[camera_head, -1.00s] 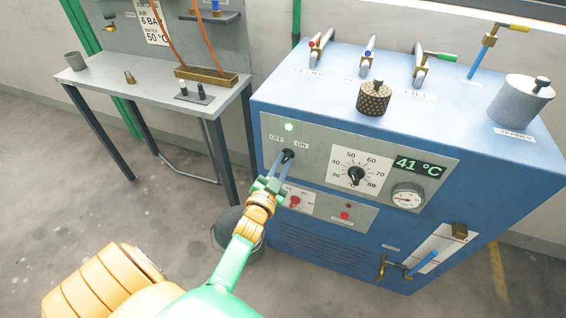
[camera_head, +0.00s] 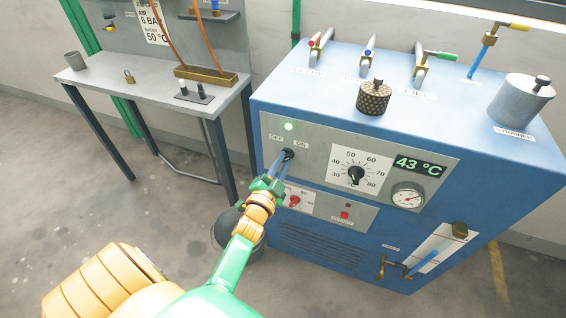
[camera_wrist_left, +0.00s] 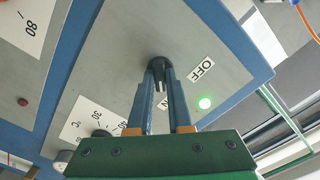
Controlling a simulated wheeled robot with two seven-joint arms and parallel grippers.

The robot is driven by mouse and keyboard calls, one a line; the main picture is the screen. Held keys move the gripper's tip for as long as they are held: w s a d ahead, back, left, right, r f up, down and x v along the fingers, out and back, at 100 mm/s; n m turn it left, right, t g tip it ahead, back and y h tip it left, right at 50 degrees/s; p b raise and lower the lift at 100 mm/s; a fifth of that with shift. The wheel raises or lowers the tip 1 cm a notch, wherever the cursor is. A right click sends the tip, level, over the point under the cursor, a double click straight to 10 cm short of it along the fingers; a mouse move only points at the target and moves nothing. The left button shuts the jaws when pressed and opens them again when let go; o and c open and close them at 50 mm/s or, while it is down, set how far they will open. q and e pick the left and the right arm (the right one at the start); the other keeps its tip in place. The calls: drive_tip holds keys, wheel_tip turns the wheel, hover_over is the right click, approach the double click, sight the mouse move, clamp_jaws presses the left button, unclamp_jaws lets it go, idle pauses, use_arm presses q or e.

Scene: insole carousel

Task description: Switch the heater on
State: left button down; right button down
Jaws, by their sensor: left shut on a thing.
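The heater (camera_head: 400,247) is a large blue cabinet with a grey control panel. Its black OFF/ON switch knob (camera_head: 288,153) sits below the OFF and ON labels, and it also shows in the left wrist view (camera_wrist_left: 158,62). My left gripper (camera_head: 283,160) is shut on the knob, its blue fingers either side of it, and hides part of it. A green lamp (camera_head: 289,127) above the labels is lit. The display (camera_head: 418,165) reads 43 °C. My right gripper is not in view.
The temperature dial (camera_head: 355,175) and a round gauge (camera_head: 407,196) are right of the switch. A red knob (camera_head: 294,201) and a red button (camera_head: 345,215) lie below. A grey table (camera_head: 130,88) stands left, with open floor before it.

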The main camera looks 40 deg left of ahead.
use_arm(q)
drive_tip(key=shift+s+f, duration=0.1)
drive_tip(key=shift+f, duration=0.15)
drive_tip(key=c, duration=0.9)
unclamp_jaws()
drive_tip(key=shift+o, duration=0.3)
drive_tip(key=shift+r, duration=0.15)
drive_tip(key=shift+s, duration=0.1)
drive_tip(key=v, duration=0.7)
